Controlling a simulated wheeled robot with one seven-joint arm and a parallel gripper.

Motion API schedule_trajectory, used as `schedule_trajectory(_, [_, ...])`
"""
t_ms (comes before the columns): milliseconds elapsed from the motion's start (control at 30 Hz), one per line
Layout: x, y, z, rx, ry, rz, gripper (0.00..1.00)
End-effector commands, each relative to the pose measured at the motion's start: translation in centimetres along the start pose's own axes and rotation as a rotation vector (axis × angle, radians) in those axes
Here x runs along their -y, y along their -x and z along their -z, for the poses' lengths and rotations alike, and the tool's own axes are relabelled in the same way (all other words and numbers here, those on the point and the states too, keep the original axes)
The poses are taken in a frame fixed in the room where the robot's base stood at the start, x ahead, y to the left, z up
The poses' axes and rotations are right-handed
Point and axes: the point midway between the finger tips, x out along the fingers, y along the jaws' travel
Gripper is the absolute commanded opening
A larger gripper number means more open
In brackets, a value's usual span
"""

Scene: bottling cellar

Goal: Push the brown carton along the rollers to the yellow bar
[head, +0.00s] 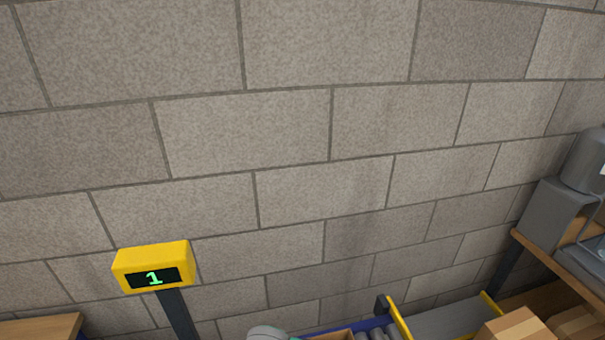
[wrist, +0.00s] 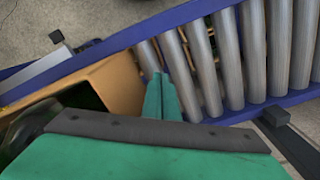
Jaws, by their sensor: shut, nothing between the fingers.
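The brown carton (wrist: 122,72) is on the left in the wrist view, open at the top, with dark round shapes inside. A sliver of the carton (head: 333,336) shows at the bottom edge of the head view. My gripper (wrist: 160,77) is shut and empty, its green fingertips by the carton's right end, over the rollers (wrist: 230,60). I cannot tell whether they touch the carton. A yellow bar (head: 399,319) stands just right of the rollers in the head view. Its lower end is cut off. The wrist view does not show it.
Blue rails (wrist: 130,35) edge the rollers, which are bare to the carton's right. A grey surface (head: 447,318) and a second yellow edge (head: 491,302) lie beyond the bar. A yellow display (head: 154,267) reads 1. Other cartons (head: 518,327) are at lower right.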

Motion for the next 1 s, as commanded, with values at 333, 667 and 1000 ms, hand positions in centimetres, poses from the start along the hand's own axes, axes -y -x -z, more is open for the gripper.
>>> schedule_trajectory(333, [-1.4, 0.0, 0.8, 0.0, -0.008, -0.001, 0.0])
schedule_trajectory(667, [-3.1, 0.0, 1.8, 0.0, -0.007, -0.001, 0.0])
schedule_trajectory(1000, [-4.8, 0.0, 2.7, 0.0, -0.005, -0.001, 0.0])
